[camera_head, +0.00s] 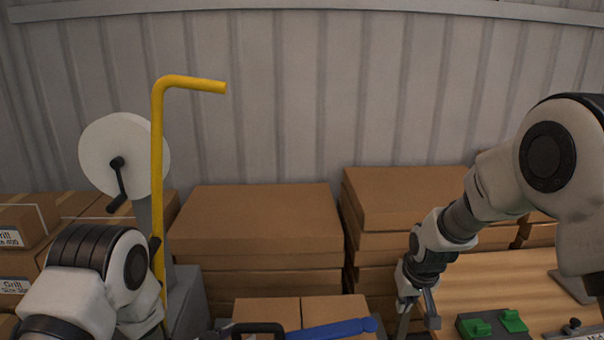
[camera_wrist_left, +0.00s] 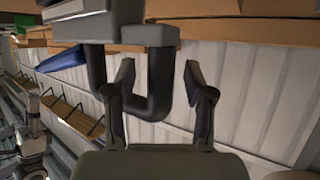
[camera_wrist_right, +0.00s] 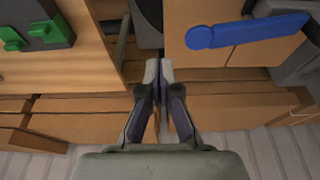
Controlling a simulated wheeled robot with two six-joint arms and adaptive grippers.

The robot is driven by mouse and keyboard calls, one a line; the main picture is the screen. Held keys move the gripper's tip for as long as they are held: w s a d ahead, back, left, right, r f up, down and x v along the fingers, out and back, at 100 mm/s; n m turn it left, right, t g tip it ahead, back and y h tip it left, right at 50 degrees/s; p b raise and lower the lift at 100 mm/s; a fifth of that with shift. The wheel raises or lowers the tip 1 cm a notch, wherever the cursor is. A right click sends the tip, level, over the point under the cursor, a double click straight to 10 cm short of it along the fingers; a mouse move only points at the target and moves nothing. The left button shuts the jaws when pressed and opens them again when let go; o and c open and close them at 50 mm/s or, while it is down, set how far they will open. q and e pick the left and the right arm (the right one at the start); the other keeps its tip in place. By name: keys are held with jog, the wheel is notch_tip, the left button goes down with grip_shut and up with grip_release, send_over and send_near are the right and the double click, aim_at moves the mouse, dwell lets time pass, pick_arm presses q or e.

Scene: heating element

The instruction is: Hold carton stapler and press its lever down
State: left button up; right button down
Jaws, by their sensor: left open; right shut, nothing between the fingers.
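The carton stapler shows at the bottom edge of the head view, with a black handle loop (camera_head: 260,328) and a long blue lever (camera_head: 333,329) reaching right. In the left wrist view, one bar of the dark handle (camera_wrist_left: 160,75) appears between the fingers of my left gripper (camera_wrist_left: 158,78), which is open. I cannot tell whether they touch it. The blue lever (camera_wrist_left: 62,59) shows behind at the upper left. My right gripper (camera_head: 428,310) is shut and empty, right of the lever's end. In the right wrist view the lever (camera_wrist_right: 250,30) lies up and right of my right gripper (camera_wrist_right: 159,72).
Stacked cartons (camera_head: 255,225) fill the back. A yellow bent pole (camera_head: 157,180) and a white roll with crank (camera_head: 105,155) stand at left. A wooden table (camera_head: 490,275) with a green-and-black fixture (camera_head: 492,324) is at right. A carton (camera_head: 335,307) lies below the lever.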

pick_arm(q)
jog(key=v, duration=1.1)
pick_arm(e)
jog(key=s+f+g+b, duration=0.1)
jog(key=s+f+g, duration=0.1)
jog(key=s+f, duration=0.55)
jog(key=s+f+g+b, duration=0.15)
jog(key=s+f, duration=0.35)
jog(key=f, duration=0.6)
pick_arm(q)
jog(key=s+a+f+n+g+y, duration=0.1)
jog(key=s+f+n+g+y, duration=0.3)
jog(key=s+f, duration=1.05)
jog(key=s+a+f+n+g+y, duration=0.1)
jog(key=s+a+f+g, duration=0.2)
jog(key=s, duration=0.4)
jog(key=s+a+f+n+g+y, duration=0.2)
jog(key=s+a+f+g, duration=0.1)
jog(key=s, duration=0.4)
jog(key=shift+a+f+g, duration=0.3)
jog(key=shift+f+g, duration=0.15)
jog(key=shift+g, duration=0.15)
pick_arm(e)
jog(key=s+f, duration=0.5)
jog(key=s, duration=0.5)
jog(key=s+f, duration=0.6)
jog(key=s, duration=0.5)
jog(key=shift+s+d, duration=0.2)
jog(key=shift+d, duration=0.15)
